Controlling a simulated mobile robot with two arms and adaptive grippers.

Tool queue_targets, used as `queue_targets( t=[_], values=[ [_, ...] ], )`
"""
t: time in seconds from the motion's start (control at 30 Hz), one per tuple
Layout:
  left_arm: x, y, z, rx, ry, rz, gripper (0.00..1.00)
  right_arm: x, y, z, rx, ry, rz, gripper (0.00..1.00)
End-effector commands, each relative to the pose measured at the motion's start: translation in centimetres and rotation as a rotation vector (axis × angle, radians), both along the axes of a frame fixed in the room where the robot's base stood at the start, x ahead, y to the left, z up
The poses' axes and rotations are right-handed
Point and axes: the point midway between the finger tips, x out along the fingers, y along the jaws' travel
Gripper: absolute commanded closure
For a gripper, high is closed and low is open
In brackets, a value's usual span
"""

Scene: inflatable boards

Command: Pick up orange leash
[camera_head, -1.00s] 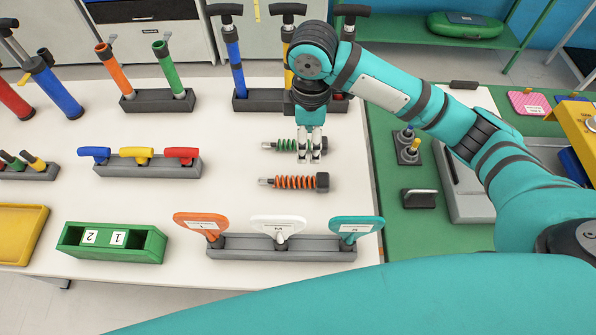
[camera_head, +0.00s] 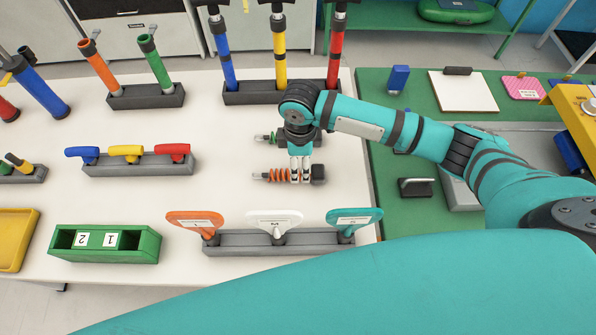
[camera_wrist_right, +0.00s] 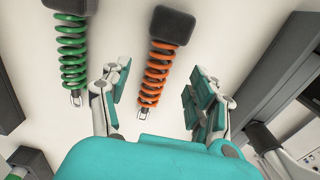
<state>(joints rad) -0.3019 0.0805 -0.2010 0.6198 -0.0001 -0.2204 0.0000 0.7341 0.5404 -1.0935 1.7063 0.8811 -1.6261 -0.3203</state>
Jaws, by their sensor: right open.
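The orange leash is a coiled orange cord with a dark block at one end and a metal clip at the other. It lies on the white table, and in the head view its coil (camera_head: 279,175) is partly hidden by my right gripper (camera_head: 300,180). In the right wrist view the orange leash (camera_wrist_right: 157,72) shows between the two open fingers of my right gripper (camera_wrist_right: 158,100), apart from both. The fingers point down over it and hold nothing. My left gripper is not in view.
A green coiled leash (camera_wrist_right: 72,45) lies beside the orange one. A grey rack (camera_head: 280,243) with orange, white and teal handles stands nearer. A rack of pumps (camera_head: 245,97) stands behind. A green box (camera_head: 62,243) is at the left.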

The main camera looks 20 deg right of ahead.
Motion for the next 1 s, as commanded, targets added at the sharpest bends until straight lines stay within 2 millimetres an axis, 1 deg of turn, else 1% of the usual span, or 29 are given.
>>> queue_targets(
  t=[0.13, 0.27, 0.4, 0.5, 0.7, 0.77, 1.0],
  values=[
    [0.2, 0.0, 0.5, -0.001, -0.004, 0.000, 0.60, 0.0, 0.1, -0.9, 0.000, 0.002, -0.001, 0.38],
    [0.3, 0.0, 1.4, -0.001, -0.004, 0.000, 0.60, 0.1, 0.3, -2.9, -0.001, 0.003, -0.001, 0.38],
    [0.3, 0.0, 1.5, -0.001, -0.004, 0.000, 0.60, 0.1, 0.3, -4.8, -0.002, 0.002, 0.000, 0.38],
    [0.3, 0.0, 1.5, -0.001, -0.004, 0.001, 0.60, 0.1, 0.3, -5.3, 0.000, 0.000, 0.000, 0.38],
    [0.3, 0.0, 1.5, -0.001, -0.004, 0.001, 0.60, 0.2, 0.3, -5.4, 0.000, -0.001, 0.000, 0.38],
    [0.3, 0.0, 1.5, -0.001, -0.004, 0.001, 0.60, 0.2, 0.3, -5.4, 0.000, -0.001, 0.000, 0.45],
    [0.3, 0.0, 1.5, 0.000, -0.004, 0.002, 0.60, 0.2, 0.3, -5.4, 0.000, -0.001, 0.000, 0.76]
  ],
)
